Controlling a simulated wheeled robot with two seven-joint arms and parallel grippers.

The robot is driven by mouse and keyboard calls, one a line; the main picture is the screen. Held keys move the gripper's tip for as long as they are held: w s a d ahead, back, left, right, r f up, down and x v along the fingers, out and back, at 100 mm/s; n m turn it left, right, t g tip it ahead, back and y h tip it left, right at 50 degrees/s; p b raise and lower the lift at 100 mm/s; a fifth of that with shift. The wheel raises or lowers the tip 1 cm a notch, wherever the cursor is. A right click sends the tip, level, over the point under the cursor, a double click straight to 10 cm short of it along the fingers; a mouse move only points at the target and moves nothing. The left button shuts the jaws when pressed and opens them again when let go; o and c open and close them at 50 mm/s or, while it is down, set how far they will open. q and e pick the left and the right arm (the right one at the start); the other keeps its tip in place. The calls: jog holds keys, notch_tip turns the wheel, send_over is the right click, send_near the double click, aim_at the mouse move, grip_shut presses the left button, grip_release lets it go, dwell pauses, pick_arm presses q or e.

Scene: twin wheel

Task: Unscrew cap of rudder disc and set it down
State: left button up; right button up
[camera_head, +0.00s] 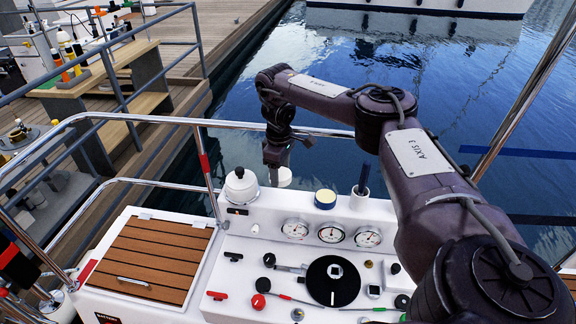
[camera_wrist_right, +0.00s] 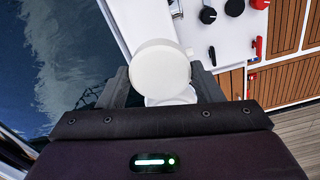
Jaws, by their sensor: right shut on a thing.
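The black rudder disc (camera_head: 318,285) lies on the white console, with a pale square fitting (camera_head: 335,271) bare at its centre. My right gripper (camera_head: 277,160) is at the console's far edge, pointing down, well behind the disc. It is shut on a white round cap (camera_head: 284,178), which shows just below the fingers, right of the white dome. In the right wrist view the cap (camera_wrist_right: 160,66) shows its flat round face between the dark fingers (camera_wrist_right: 165,88). Whether the cap touches anything below cannot be told. My left gripper is not in view.
Several gauges (camera_head: 331,233) and knobs lie nearer. A wooden hatch (camera_head: 150,252) is at left. Water lies beyond.

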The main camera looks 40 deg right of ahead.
aim_at(289, 171)
jog(key=shift+s+d+f, duration=0.1)
jog(key=shift+s+d, duration=0.1)
jog(key=shift+d, duration=0.4)
jog(key=shift+s+d+f, duration=0.1)
jog(key=shift+s+d, duration=0.05)
jog(key=shift+d, duration=0.4)
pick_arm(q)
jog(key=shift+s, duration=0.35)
pick_arm(e)
jog(key=shift+d, duration=0.1)
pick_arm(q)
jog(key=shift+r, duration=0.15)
